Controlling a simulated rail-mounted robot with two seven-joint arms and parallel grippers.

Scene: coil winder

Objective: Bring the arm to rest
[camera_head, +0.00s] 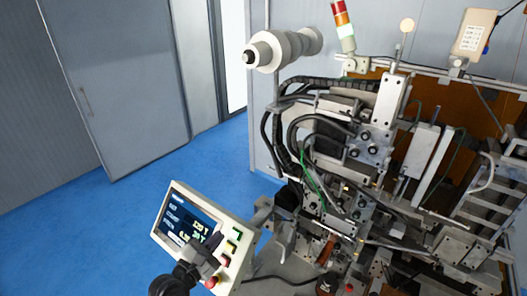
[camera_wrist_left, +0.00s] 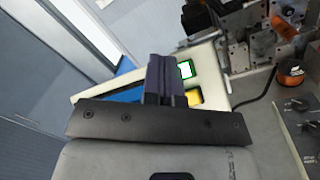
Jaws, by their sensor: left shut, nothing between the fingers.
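My left arm comes in at the bottom of the head view. Its dark gripper (camera_head: 212,252) is in front of the lower part of a control panel (camera_head: 178,192). In the left wrist view the two fingers (camera_wrist_left: 166,72) are together with nothing between them. They overlap the panel (camera_wrist_left: 205,70) in that picture; I cannot tell whether they touch it. My right gripper is in neither view.
The coil winding machine (camera_head: 345,150) fills the right side, with cables and brackets. A signal tower (camera_head: 343,25) stands above it. An orange-brown spool (camera_wrist_left: 291,75) shows at the right in the wrist view. Blue floor (camera_head: 110,220) is open at the left, before a grey door (camera_head: 115,80).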

